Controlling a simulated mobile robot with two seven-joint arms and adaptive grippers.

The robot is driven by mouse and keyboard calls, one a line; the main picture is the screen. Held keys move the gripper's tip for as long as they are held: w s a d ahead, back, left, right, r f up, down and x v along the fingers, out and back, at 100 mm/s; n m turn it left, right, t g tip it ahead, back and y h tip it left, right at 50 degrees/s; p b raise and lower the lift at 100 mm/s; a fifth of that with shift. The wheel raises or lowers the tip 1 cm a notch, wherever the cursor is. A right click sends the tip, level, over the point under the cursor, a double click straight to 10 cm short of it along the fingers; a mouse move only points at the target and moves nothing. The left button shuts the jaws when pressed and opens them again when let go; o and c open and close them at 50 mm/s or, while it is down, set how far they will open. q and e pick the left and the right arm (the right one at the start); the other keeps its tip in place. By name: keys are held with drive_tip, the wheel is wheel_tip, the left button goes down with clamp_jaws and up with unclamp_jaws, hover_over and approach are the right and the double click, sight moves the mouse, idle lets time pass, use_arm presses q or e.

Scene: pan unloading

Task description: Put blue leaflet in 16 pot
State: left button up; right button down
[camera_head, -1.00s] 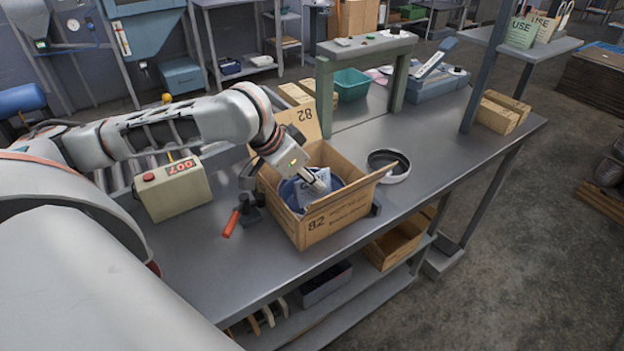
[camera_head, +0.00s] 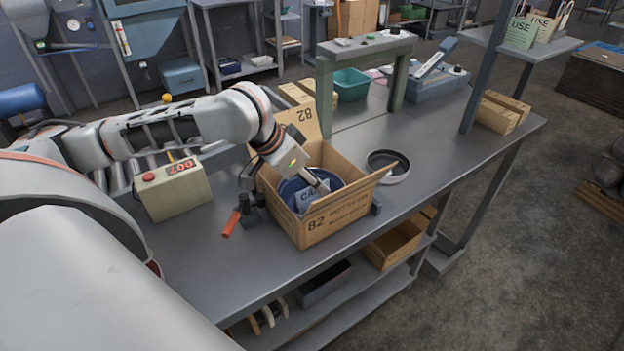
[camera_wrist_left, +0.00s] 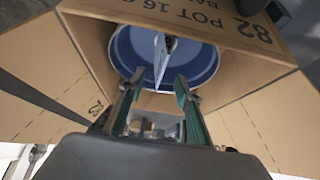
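A blue pot (camera_head: 331,181) sits inside an open cardboard box (camera_head: 337,215) on the bench; the box print in the left wrist view reads "POT 16". The pale blue leaflet (camera_head: 307,197), with dark letters, is tilted at the pot's opening. In the left wrist view the leaflet (camera_wrist_left: 160,58) shows nearly edge-on inside the round pot rim (camera_wrist_left: 207,70). My left gripper (camera_head: 322,187) reaches down into the box. Its fingers (camera_wrist_left: 160,78) stand apart on either side of the leaflet, with gaps. Whether the leaflet touches the pot floor is hidden. My right gripper is not in view.
A round lid-like ring (camera_head: 388,166) lies right of the box. A red-handled tool (camera_head: 233,219) and a control box reading "007" (camera_head: 174,190) are on the left. A green stand (camera_head: 363,48) is behind. The bench's right part is mostly clear.

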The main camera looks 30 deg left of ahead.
use_arm(q)
wheel_tip(320, 180, up, 3)
drive_tip(key=p, duration=0.3)
drive_tip(key=shift+p, duration=0.35)
drive_tip(key=shift+r+b, duration=0.3)
drive_tip(key=shift+r, duration=0.05)
wheel_tip(320, 180, up, 3)
drive_tip(key=shift+f, duration=0.1)
drive_tip(key=shift+r, duration=0.25)
